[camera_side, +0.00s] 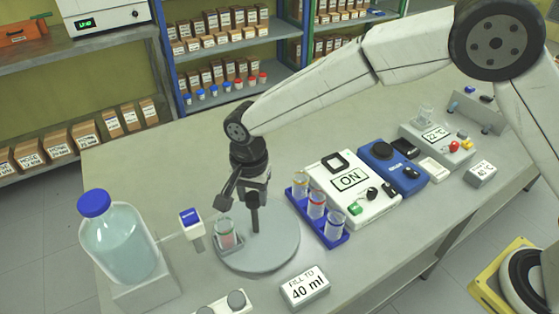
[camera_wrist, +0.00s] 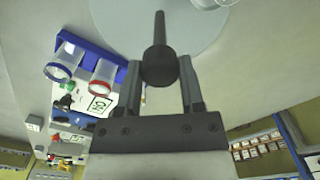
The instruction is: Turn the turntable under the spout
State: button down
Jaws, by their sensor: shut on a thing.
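The turntable (camera_side: 262,258) is a round grey disc on the bench, with a dark upright handle near its middle. It also shows at the top of the wrist view (camera_wrist: 115,18). My gripper (camera_side: 252,198) is above the disc. In the wrist view its two fingers (camera_wrist: 160,82) are closed around the dark round knob (camera_wrist: 160,62) of the handle. A glass vessel (camera_side: 228,237) with reddish and green marks stands on the left part of the disc. The spout (camera_side: 193,222), with a blue and white head, is left of and above the vessel. Liquid in the vessel is hard to tell.
A large blue-capped bottle (camera_side: 121,243) of pale liquid stands left of the spout. A blue rack (camera_side: 325,228) with several tubes stands close to the disc's right. A "FILL TO 40 ml" sign (camera_side: 305,288) is in front. Instruments (camera_side: 352,190) line the right side.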

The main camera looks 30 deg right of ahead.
jog(key=shift+r, duration=0.1)
jog(key=shift+c, duration=1.1)
grip_release()
jog(key=shift+r, duration=3.85)
